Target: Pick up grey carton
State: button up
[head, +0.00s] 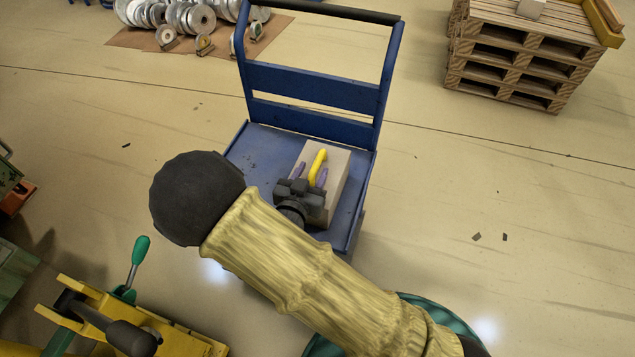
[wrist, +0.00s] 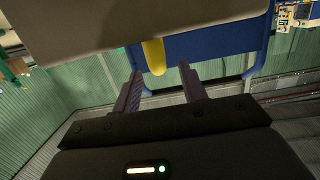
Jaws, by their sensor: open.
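A grey-beige carton (head: 337,172) sits on the deck of a blue platform trolley (head: 249,152) in the head view. A curved yellow object (head: 319,163) shows at the carton, between my fingers in the picture. My gripper (head: 310,171) is open, its purple fingers apart, and overlaps the carton from the near side. In the wrist view the carton (wrist: 80,28) fills the upper left, and the yellow object (wrist: 153,57) shows just beyond my open gripper (wrist: 160,80). Nothing shows between the fingertips themselves. My wrist hides the carton's near part. I cannot tell whether the fingers touch it.
The trolley's upright handle frame (head: 315,88) stands behind the carton. Stacked pallets (head: 512,62) are at upper right, and metal reels (head: 172,17) lie on a brown sheet at upper left. A yellow machine with a green-handled lever (head: 139,250) is at lower left.

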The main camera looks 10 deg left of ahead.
aim_at(322, 155)
jog(key=w, duration=0.2)
jog(key=w+f, duration=0.1)
jog(key=w, duration=0.2)
jog(key=shift+d, duration=0.15)
jog(key=shift+s, duration=0.1)
grip_shut()
jog(key=shift+f, duration=0.1)
dwell(1.2)
